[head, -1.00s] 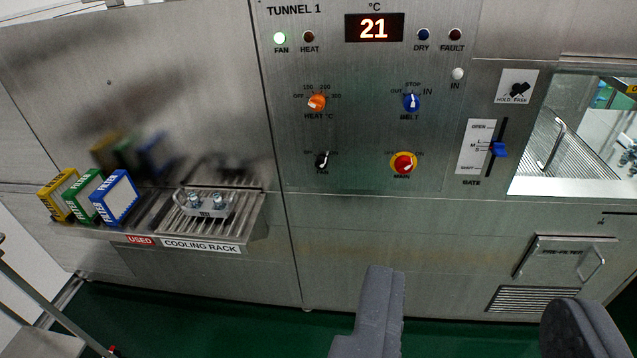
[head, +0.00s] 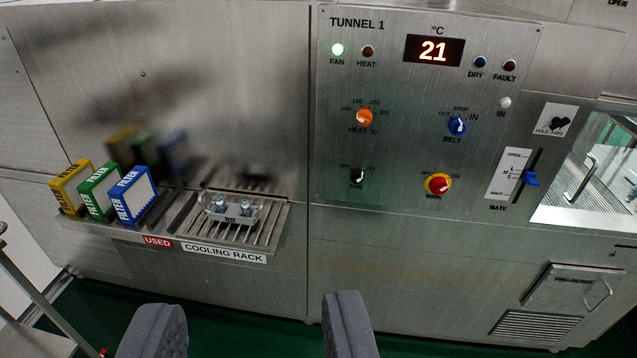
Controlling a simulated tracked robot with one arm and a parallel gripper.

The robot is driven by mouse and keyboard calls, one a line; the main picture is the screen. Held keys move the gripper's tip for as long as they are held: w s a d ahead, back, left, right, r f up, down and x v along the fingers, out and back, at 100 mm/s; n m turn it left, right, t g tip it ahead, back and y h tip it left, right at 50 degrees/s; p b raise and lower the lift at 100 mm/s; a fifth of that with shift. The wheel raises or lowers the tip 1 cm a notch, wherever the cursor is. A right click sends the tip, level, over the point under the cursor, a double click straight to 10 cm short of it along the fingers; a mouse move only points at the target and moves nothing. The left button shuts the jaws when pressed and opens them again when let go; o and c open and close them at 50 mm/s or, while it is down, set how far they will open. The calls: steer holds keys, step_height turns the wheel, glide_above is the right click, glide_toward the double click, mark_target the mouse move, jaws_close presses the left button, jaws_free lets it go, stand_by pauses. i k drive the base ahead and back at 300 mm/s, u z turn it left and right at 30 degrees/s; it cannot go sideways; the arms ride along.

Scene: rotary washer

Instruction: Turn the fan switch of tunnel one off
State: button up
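The tunnel one panel (head: 405,75) is on the steel wall right of centre in the head view. The fan switch (head: 357,176) is a small black knob at the panel's lower left, with a white mark pointing up and slightly right.
The orange heat knob (head: 364,118) sits just above the fan switch. The red and yellow main switch (head: 438,186) is to its right. A cooling rack (head: 280,222) juts from the wall at left, with boxes (head: 131,195) beside it.

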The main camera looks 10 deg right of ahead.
mark_target(357, 177)
steer(key=u, duration=0.1)
steer(key=i, duration=1)
steer(key=z, duration=0.1)
